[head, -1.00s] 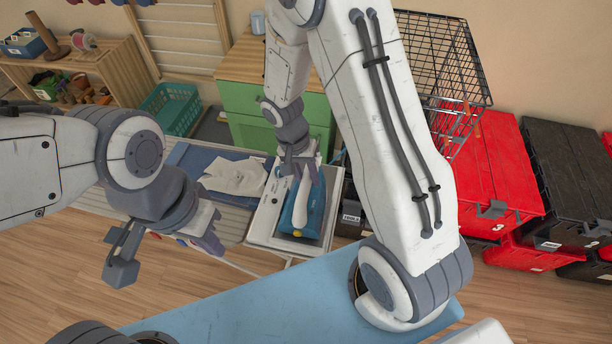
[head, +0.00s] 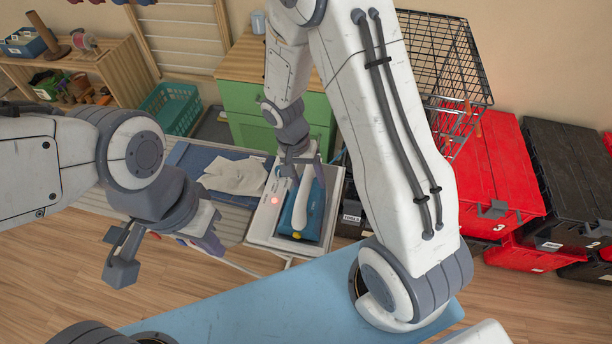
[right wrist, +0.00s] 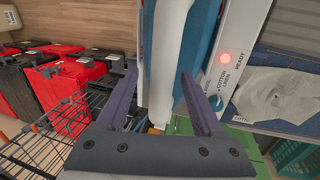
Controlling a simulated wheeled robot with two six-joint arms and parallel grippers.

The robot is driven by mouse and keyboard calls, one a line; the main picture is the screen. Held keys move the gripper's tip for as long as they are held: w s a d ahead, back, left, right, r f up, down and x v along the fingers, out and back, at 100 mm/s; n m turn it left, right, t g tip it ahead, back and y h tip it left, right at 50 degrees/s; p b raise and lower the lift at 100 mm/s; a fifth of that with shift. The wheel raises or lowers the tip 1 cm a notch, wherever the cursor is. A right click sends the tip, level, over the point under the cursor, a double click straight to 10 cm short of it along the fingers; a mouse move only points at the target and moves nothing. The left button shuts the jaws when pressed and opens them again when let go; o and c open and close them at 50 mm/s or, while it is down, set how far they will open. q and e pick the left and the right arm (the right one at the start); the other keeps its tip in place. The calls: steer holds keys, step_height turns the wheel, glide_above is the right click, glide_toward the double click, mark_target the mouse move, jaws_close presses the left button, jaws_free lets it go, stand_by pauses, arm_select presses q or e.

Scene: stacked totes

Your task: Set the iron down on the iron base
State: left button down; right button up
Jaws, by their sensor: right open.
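The iron, blue with a white handle (head: 301,203), rests on the white iron base (head: 262,232) at the end of the ironing board. In the right wrist view the handle (right wrist: 172,50) runs between the fingers of my right gripper (right wrist: 162,105), with a gap on each side. My right gripper (head: 298,168) is open at the handle's far end. The base's panel (right wrist: 235,65) shows a lit red light beside the word READY. My left gripper (head: 165,250) is open and empty, left of the base. The iron's underside is hidden.
A white cloth (head: 236,178) lies on the blue ironing board left of the base. A green cabinet (head: 245,110) stands behind. Red totes (head: 490,175) and a wire crate (head: 440,60) are at the right. A light blue surface (head: 290,300) is in front.

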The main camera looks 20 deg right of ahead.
steer(key=b+v, duration=0.1)
steer(key=v, duration=0.9)
steer(key=shift+r, duration=0.35)
